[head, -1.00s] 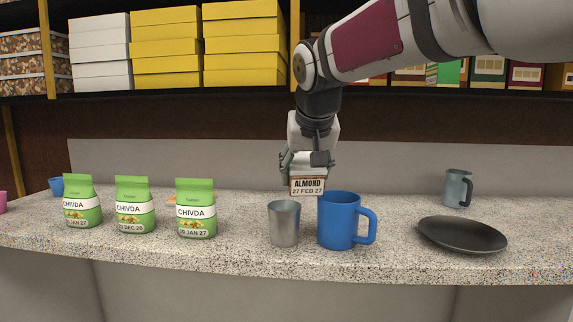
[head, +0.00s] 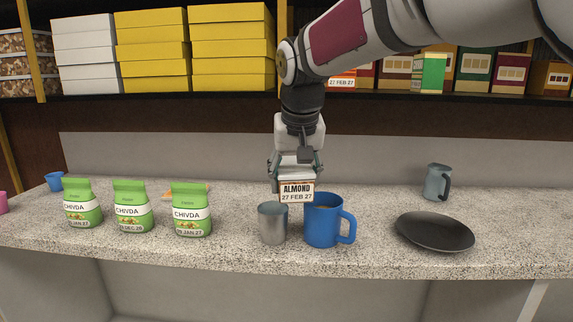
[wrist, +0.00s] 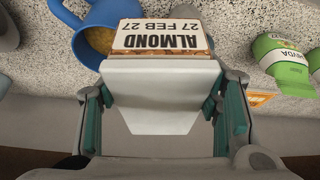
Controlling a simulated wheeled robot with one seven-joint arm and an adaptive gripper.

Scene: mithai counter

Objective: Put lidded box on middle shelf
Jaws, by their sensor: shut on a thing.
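My gripper (head: 296,165) is shut on a box with a white top and an "ALMOND 27 FEB 27" label, the lidded box (head: 297,193). It holds the box above the counter, just behind and above the metal tumbler and blue mug. In the wrist view the lidded box (wrist: 160,65) sits between the teal finger pads, label upside down. A shelf (head: 200,95) behind the counter carries stacked boxes and cartons; whether it is the middle shelf I cannot tell, as other levels are out of view.
On the counter (head: 150,247) stand several green chivda packs (head: 191,210), a metal tumbler (head: 272,224), a blue mug (head: 322,222), a dark plate (head: 435,232) and a grey jug (head: 436,182). White boxes (head: 86,55), yellow boxes (head: 232,50) and cartons (head: 472,70) fill much of the shelf.

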